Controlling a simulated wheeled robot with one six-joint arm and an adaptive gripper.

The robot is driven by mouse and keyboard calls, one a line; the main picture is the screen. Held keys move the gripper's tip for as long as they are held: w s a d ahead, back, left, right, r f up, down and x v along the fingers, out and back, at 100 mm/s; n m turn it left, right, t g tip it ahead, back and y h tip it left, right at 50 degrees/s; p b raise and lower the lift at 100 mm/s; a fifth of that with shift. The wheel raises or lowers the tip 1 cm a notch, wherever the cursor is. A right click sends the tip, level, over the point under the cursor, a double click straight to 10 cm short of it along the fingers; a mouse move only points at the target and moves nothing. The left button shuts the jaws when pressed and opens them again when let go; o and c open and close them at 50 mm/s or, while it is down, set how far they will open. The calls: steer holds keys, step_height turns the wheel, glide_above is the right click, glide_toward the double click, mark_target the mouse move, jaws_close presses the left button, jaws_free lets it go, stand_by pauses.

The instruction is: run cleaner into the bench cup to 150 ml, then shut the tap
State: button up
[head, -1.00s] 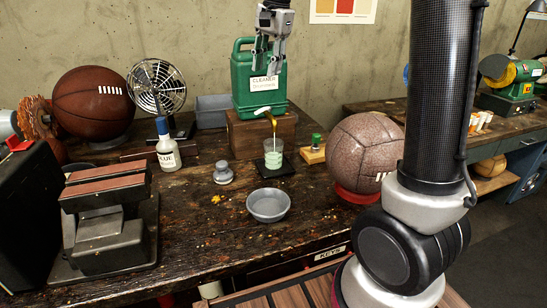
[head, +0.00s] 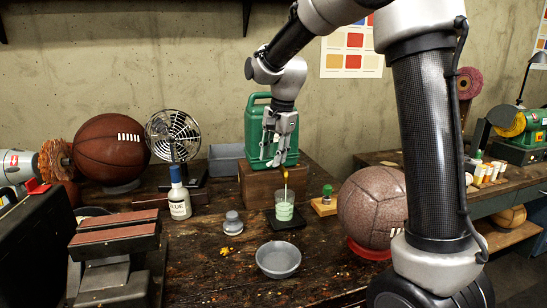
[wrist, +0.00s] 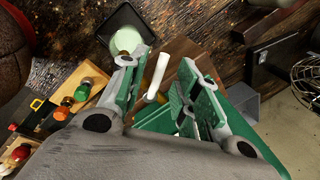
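The green cleaner jug (head: 257,130) stands on a wooden block (head: 256,190). Its brass tap spout (head: 286,173) is low on its front, and a thin pale stream falls into the bench cup (head: 284,207). The cup stands on a dark pad (head: 290,223) and holds pale green liquid in its lower part; I cannot read the level mark. My gripper (head: 280,150) is in front of the jug, just above the tap. In the wrist view my gripper (wrist: 160,80) is open, with the white tap lever (wrist: 155,78) showing between its fingers, apparently not gripped.
A grey bowl (head: 278,260) and a grey lidded pot (head: 233,223) stand in front. A glue bottle (head: 179,200) and fan (head: 172,137) are left.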

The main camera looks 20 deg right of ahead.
steer(key=shift+f, duration=0.35)
jaws_close()
steer(key=shift+w+a, duration=0.1)
steer(key=shift+w+a+m+h, duration=0.2)
steer(key=shift+w+m, duration=0.1)
steer(key=shift+m, duration=0.6)
steer(key=shift+w+a+m+h, duration=0.15)
steer(key=shift+w+m, duration=0.1)
steer(key=shift+m, duration=0.65)
jaws_free()
